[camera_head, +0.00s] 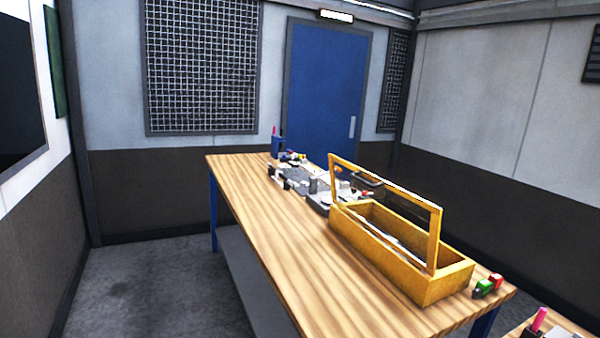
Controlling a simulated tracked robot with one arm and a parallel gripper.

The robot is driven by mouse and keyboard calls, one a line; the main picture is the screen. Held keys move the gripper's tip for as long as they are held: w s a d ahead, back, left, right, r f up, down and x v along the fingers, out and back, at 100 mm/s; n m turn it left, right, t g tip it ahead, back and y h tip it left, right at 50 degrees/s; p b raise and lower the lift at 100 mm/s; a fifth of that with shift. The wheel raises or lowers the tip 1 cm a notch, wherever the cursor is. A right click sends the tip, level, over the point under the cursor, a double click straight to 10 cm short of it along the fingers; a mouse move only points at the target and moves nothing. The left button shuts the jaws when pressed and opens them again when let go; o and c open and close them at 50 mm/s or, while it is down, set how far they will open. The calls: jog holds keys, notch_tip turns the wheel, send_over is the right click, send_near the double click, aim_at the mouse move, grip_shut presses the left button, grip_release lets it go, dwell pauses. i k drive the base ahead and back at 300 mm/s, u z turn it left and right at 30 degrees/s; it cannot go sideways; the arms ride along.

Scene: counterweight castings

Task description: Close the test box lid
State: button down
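The test box (388,262) is a long yellow box on the right part of a wooden workbench. Its lid (387,185) is a yellow frame with a clear or open middle. The lid stands raised, roughly upright, above the box. Part of the inside of the box shows behind and through the lid frame, with something pale in it that I cannot make out. My gripper is not in view.
The workbench (285,242) has bare wood left of the box. Behind the box lie several small parts and a dark tray (367,180). A green and red item (487,286) lies right of the box. Another surface (560,325) is at lower right. Floor (155,285) is clear at left.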

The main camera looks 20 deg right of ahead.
aim_at(429, 268)
jog(key=z, duration=0.05)
jog(key=i, duration=1.25)
jog(key=z, duration=0.4)
